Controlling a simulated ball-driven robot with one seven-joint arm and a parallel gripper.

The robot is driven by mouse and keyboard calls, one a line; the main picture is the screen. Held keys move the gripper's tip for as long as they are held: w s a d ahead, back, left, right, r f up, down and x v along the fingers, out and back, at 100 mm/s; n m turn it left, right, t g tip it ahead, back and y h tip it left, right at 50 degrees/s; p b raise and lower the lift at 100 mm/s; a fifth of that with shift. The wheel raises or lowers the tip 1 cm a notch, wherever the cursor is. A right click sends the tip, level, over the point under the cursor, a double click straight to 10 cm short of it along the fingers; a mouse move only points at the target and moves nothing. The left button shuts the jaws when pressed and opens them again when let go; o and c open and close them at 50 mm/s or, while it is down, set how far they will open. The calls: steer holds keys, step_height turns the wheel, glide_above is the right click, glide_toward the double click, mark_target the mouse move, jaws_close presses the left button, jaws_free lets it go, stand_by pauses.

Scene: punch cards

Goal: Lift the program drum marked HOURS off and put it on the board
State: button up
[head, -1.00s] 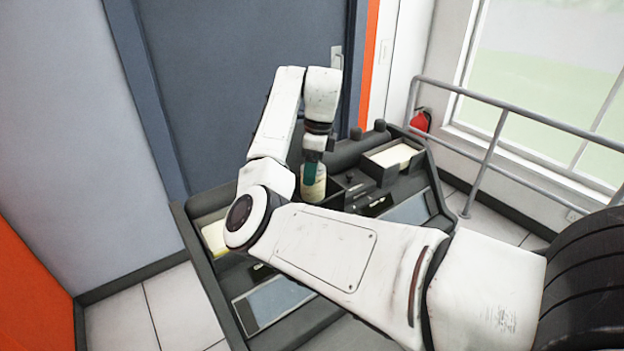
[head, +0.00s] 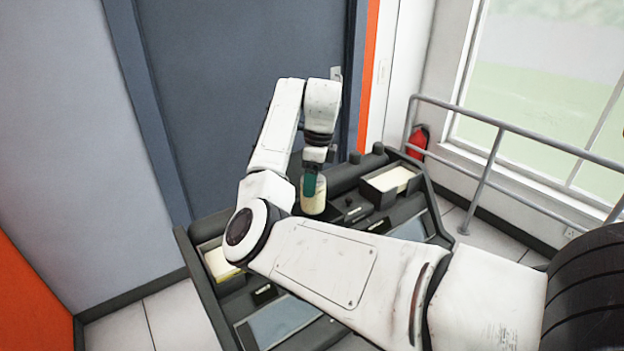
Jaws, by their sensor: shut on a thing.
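My gripper (head: 312,186) points down over the dark console, its teal finger against the side of a cream drum (head: 315,204). It is shut on this drum, which looks upright. No HOURS marking can be read at this size. I cannot tell whether the drum's lower end touches the console. The board cannot be made out for certain, and my arm covers much of the middle of the console.
The console (head: 220,318) has a tray of pale cards (head: 393,180) at the right and another card tray (head: 220,264) at the left. A grey railing (head: 486,180) and a red extinguisher (head: 418,142) stand at the right. A blue door (head: 225,85) is behind.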

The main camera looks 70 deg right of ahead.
steer(key=shift+r+p, duration=2.95)
steer(key=shift+r, duration=2)
steer(key=shift+s, duration=0.1)
